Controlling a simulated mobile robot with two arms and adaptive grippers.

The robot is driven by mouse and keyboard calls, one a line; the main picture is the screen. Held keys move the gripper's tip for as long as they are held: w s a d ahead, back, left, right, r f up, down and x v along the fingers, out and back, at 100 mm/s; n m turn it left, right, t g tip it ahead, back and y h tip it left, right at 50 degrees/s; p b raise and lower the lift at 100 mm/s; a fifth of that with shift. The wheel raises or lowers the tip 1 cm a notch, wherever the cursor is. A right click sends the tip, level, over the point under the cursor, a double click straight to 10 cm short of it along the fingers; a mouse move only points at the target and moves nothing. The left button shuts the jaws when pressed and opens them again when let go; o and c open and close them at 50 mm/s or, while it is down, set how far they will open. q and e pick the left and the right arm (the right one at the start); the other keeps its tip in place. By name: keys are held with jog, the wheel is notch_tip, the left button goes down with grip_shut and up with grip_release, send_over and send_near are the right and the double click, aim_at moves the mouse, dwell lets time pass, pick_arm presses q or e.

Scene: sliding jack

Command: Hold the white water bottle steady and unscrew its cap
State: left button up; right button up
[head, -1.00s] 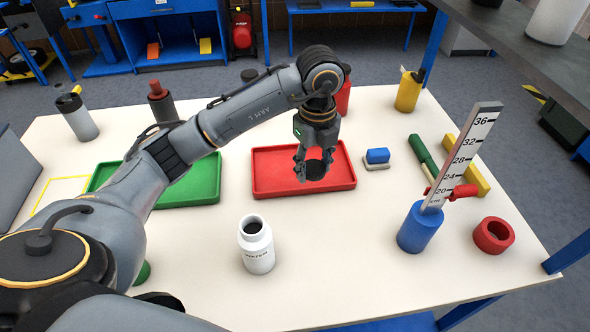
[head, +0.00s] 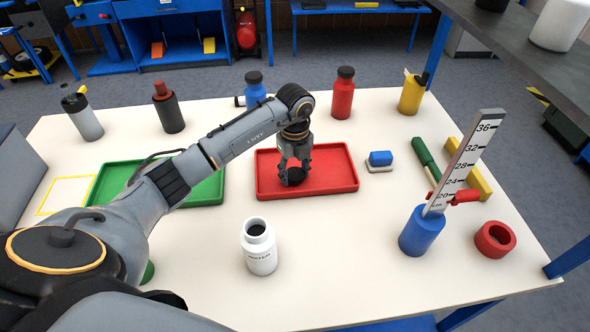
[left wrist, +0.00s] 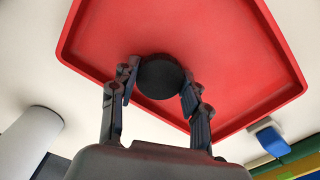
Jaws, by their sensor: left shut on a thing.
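The white water bottle (head: 259,250) stands upright on the table with its mouth open and dark inside. Its round black cap (left wrist: 160,77) is off the bottle. My left gripper (head: 294,177) is shut on the cap, over the red tray (head: 334,187). In the left wrist view, the two fingers (left wrist: 160,85) touch the cap on either side, with the tray floor close behind it. I cannot tell whether the cap touches the tray. My right gripper is in neither view.
A green tray (head: 208,181) lies to the left, partly behind my arm. A blue cylinder (head: 421,232) with an upright ruler (head: 470,155) and a red ring (head: 495,238) stand at the right. Several other bottles line the back. Table around the white bottle is clear.

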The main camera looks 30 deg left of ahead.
aim_at(295, 173)
pick_arm(q)
jog(key=o, duration=1.3)
jog(key=shift+f, duration=0.1)
jog(key=shift+c, duration=0.2)
notch_tip(295, 173, up, 12)
jog(key=b, duration=0.1)
jog(key=shift+r, duration=0.2)
jog(key=shift+d, duration=0.1)
